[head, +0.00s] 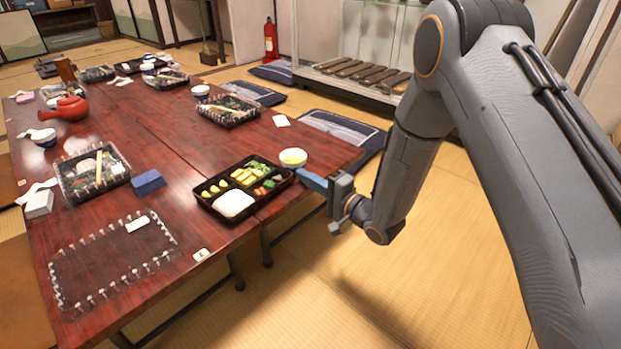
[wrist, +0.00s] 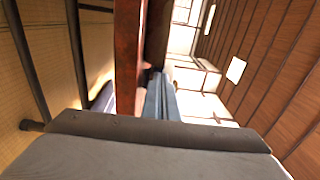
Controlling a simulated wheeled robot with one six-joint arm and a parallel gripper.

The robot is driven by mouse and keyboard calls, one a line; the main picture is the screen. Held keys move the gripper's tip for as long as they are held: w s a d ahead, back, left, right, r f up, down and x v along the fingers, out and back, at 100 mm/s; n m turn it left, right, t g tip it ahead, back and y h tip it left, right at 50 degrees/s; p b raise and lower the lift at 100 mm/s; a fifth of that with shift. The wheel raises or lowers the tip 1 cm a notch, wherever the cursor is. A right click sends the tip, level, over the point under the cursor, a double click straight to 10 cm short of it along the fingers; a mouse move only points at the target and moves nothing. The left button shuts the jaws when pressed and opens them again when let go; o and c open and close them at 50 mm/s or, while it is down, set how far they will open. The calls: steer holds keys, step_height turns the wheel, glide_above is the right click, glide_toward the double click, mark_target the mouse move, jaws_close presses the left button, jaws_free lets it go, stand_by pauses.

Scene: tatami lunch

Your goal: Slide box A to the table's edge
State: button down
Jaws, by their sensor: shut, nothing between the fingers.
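No letter A is readable on any box. The nearest box to my gripper is an open black bento box (head: 222,212) with rice and vegetables, at the table's near right part. My gripper (head: 311,180) is at the right end of the table (head: 180,200), its blue fingers shut and empty, pointing left toward the bento's right corner. Whether they touch it I cannot tell. In the wrist view the shut blue fingers (wrist: 161,95) point forward beside the dark red table edge (wrist: 129,60); a dark shape beyond them is unclear.
A small bowl (head: 293,157) stands just behind the bento's right corner. A blue block (head: 148,182) and a lidded box (head: 92,172) are to its left. Another lidded box (head: 228,111) is behind. Tatami is clear in front.

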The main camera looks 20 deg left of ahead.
steer(key=shift+s+a+p, duration=0.55)
steer(key=shift+s+p, duration=0.2)
steer(key=shift+p, duration=0.3)
steer(key=shift+w, duration=0.1)
